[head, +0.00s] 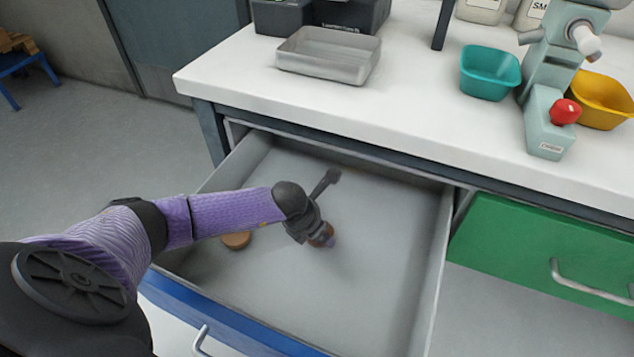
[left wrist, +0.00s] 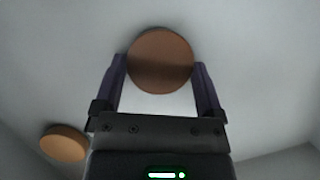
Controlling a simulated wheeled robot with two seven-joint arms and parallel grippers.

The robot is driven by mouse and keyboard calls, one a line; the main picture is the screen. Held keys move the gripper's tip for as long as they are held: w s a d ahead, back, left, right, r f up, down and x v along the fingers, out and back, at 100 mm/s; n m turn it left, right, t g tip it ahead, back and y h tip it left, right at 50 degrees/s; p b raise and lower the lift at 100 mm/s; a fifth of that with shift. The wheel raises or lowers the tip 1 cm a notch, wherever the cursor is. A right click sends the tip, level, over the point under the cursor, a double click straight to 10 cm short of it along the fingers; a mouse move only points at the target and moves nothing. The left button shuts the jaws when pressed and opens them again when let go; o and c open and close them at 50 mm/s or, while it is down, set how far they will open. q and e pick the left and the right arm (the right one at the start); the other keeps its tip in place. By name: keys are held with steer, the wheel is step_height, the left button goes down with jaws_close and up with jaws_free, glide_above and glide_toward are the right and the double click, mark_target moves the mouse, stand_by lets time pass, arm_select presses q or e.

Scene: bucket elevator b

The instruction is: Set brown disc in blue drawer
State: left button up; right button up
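The blue drawer (head: 235,322) is pulled open below the worktop, with a wide grey inside. My left gripper (head: 322,238) is inside it, pointing down. In the left wrist view, the fingers (left wrist: 160,75) touch both sides of a brown disc (left wrist: 160,58). In the head view, this disc (head: 318,231) is partly hidden by the fingers. I cannot tell whether it touches the drawer floor. A second, lighter brown disc (head: 237,240) lies on the drawer floor to the left, partly hidden by my arm; it also shows in the left wrist view (left wrist: 64,143). My right gripper is not in view.
A closed green drawer (head: 540,255) is at the right. On the worktop (head: 400,110) are a metal tray (head: 328,68), a teal bin (head: 489,72), a yellow bin (head: 602,100) and a pale green machine with a red knob (head: 565,111). The drawer's right half is clear.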

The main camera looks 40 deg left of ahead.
arm_select(q)
steer(key=shift+o, duration=0.4)
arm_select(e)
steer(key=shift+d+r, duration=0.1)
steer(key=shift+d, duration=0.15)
arm_select(q)
steer(key=p+v, duration=0.7)
steer(key=v, duration=0.5)
steer(key=shift+p, duration=0.3)
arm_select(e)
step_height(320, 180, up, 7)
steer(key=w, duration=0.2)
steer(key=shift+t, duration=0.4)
arm_select(q)
steer(key=shift+r, duration=0.15)
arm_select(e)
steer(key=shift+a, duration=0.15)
